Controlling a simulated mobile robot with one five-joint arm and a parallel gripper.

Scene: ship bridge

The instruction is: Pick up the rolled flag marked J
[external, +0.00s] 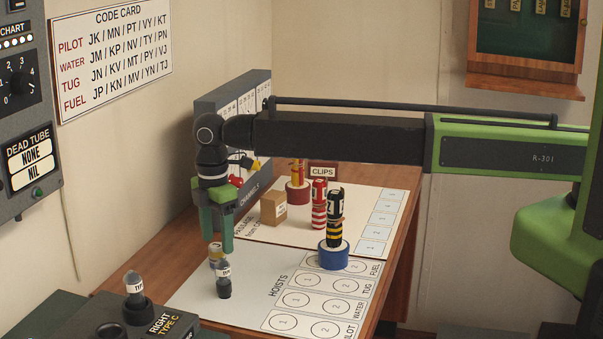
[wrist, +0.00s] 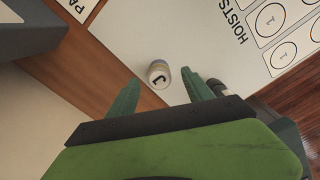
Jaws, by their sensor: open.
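The rolled flag marked J (wrist: 158,74) stands on the white sheet in the wrist view, its letter facing up. It lies between the tips of my gripper (wrist: 160,80), just beyond them in the picture. In the external view a pale rolled flag with yellow and blue (external: 215,255) stands right below my gripper (external: 217,242), partly behind another rolled flag; its letter cannot be read there. My gripper points down, open, with nothing held. Whether the fingers reach down beside the flag cannot be told.
A dark rolled flag (external: 224,283) with a white label stands close in front; a dark one shows by the right finger (wrist: 217,88). Striped flags (external: 319,205) and a blue-ringed stand (external: 334,256) are to the right. A grey channel rack (external: 233,100) stands behind.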

